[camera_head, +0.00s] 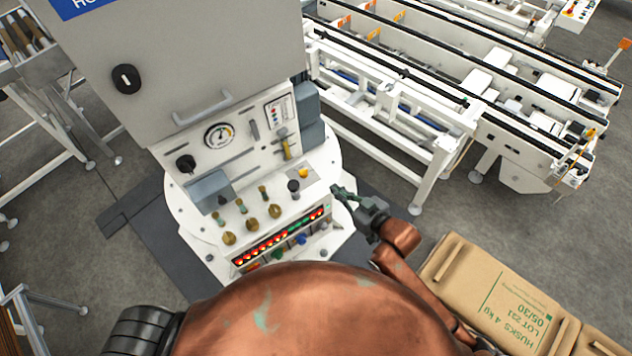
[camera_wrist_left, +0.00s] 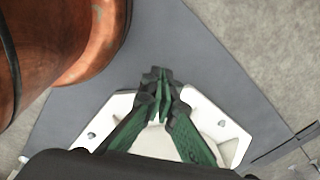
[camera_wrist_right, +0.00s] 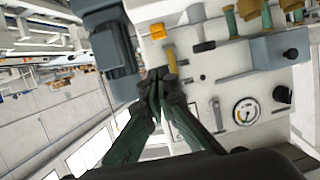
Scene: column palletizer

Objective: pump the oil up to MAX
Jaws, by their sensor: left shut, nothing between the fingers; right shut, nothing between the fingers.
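The machine's white control panel (camera_head: 235,160) carries a round dial gauge (camera_head: 218,135) and a narrow upright strip with yellow in it (camera_head: 286,148). Below the strip are a yellow knob (camera_head: 303,173) and a black-topped knob (camera_head: 293,186). My right gripper (camera_head: 338,190) is shut and empty, just right of these knobs. In the right wrist view its fingertips (camera_wrist_right: 158,75) appear near the yellow strip (camera_wrist_right: 171,58), with the dial (camera_wrist_right: 246,111) to the right. My left gripper (camera_wrist_left: 158,78) is shut and empty above the machine's white base. The oil level and MAX mark are too small to read.
Several brass-coloured valves (camera_head: 250,223) and a row of red and green lights (camera_head: 280,240) lie on the lower panel. A grey cabinet (camera_head: 170,60) stands above. A white conveyor frame (camera_head: 440,110) is behind right. Cardboard-coloured sacks (camera_head: 490,290) lie at lower right.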

